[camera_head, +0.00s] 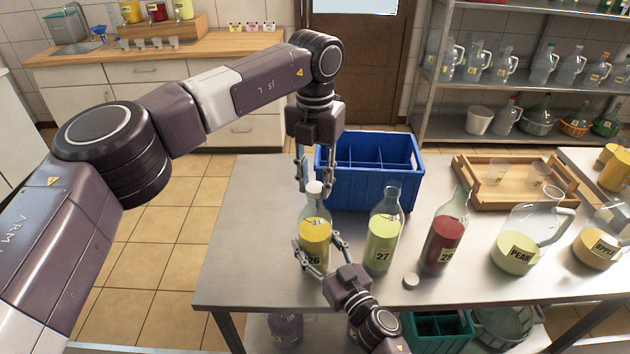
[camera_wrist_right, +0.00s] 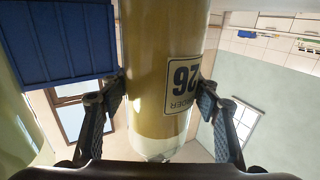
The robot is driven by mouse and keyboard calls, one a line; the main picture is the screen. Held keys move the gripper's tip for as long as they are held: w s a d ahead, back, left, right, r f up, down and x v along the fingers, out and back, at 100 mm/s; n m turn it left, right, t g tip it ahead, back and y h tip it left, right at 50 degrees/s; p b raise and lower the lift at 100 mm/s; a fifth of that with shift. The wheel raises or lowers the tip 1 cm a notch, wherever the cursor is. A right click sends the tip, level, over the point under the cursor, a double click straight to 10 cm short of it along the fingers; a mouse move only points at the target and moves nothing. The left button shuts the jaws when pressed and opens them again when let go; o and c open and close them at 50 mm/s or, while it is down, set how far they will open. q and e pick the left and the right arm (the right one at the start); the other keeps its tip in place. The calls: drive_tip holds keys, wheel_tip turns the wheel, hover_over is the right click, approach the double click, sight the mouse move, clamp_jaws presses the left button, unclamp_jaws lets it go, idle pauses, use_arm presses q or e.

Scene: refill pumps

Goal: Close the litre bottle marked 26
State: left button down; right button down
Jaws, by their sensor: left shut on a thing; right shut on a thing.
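The litre bottle marked 26 (camera_head: 315,230) stands upright at the front left of the metal table, with yellow content. It also fills the middle of the right wrist view (camera_wrist_right: 165,60), where its label appears upside down. My right gripper (camera_head: 318,250) is shut around its body, with a finger on each side. My left gripper (camera_head: 313,183) points down over the bottle's neck and is shut on a white cap (camera_head: 314,188). The cap is at the bottle's mouth; I cannot tell whether it is seated or turned tight.
Bottle 27 (camera_head: 382,243) and red bottle 29 (camera_head: 441,242) stand to the right. A loose pale cap (camera_head: 411,281) lies before them. A blue divided crate (camera_head: 372,190) is close behind. A wooden tray (camera_head: 480,197) and jugs (camera_head: 518,258) are further right. The table's left end is clear.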

use_arm(q)
drive_tip(key=c, duration=1.5)
unclamp_jaws()
drive_tip(key=shift+o, duration=0.2)
drive_tip(key=shift+r, duration=0.1)
wheel_tip(320, 180, up, 12)
use_arm(e)
drive_tip(key=c, duration=0.6)
unclamp_jaws()
drive_tip(key=shift+c, duration=0.2)
